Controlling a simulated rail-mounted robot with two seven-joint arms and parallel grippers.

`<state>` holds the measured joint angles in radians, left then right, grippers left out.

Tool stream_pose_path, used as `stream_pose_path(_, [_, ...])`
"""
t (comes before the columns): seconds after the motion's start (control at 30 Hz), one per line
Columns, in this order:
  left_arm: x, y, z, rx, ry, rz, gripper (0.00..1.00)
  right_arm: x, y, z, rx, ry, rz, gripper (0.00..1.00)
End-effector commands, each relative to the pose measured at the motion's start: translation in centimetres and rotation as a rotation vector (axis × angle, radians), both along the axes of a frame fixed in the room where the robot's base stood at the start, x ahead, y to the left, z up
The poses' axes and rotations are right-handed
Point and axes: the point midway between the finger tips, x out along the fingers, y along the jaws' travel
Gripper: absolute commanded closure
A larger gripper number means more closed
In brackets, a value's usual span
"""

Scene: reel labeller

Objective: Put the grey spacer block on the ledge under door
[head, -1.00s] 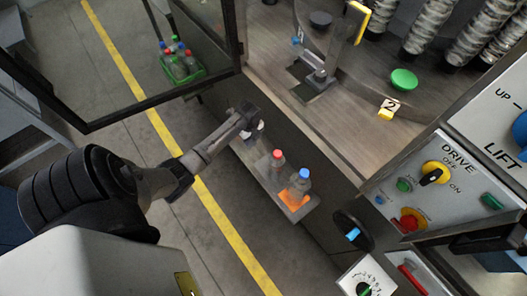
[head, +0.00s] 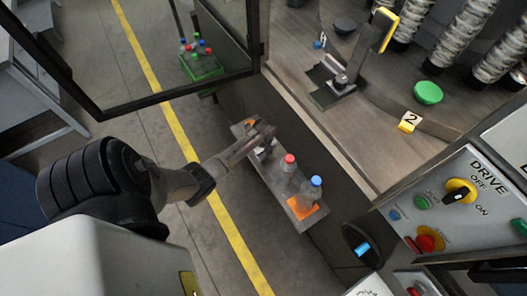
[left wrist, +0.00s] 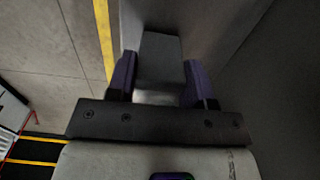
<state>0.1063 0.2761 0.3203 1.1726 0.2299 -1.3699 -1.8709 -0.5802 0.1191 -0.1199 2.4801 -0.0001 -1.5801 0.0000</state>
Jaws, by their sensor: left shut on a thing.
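My left gripper (head: 264,146) is at the far end of the narrow grey ledge (head: 273,184), below the machine's open door. In the left wrist view its purple fingers (left wrist: 160,82) are shut on the grey spacer block (left wrist: 160,58), a plain block between them. In the head view the block is mostly hidden by the gripper, and I cannot tell whether it touches the ledge. An orange patch (head: 249,122) shows at the ledge's far end beside the gripper. My right gripper is not in view.
A red-capped bottle (head: 289,169) and a blue-capped bottle (head: 312,194) stand on the ledge's near half, the latter by an orange patch (head: 303,211). The glass door (head: 150,92) hangs open at upper left. A green crate of bottles (head: 202,66) shows through it.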

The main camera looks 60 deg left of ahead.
Motion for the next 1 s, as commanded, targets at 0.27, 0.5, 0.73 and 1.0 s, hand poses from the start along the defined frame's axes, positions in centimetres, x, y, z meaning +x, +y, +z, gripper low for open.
stream_pose_path(0.27, [0.0, 0.0, -0.3, 0.000, 0.000, 0.000, 0.77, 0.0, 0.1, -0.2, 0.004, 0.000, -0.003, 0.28])
stream_pose_path(0.5, [0.0, 0.0, -0.4, 0.000, 0.000, 0.000, 0.35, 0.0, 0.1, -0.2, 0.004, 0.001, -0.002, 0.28])
stream_pose_path(0.73, [0.0, 0.0, -0.4, 0.000, 0.000, 0.000, 0.27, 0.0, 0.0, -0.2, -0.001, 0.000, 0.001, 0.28])
stream_pose_path(1.0, [0.0, 0.1, 1.2, 0.001, -0.001, -0.001, 0.27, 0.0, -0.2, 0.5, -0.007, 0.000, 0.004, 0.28])
